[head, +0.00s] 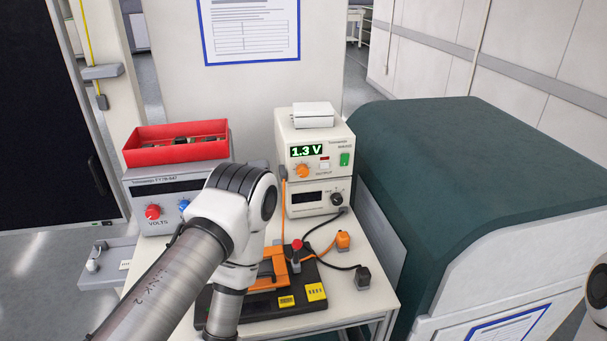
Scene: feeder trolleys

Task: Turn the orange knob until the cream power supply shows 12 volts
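The cream power supply (334,152) stands at the back of the white table, on top of another cream unit. Its green display (306,151) reads 1.3 V. The orange knob (302,171) is on its front, below the display, and nothing touches it. My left arm comes in from the lower left and bends in front of the table, short of the knob. Neither the left nor the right gripper can be seen.
A grey supply (157,187) with red and blue knobs carries a red bin (178,155) on the left. A black fixture (318,295) with an orange clamp (278,264) and cables lies in front. A green-topped cabinet (475,160) stands close on the right.

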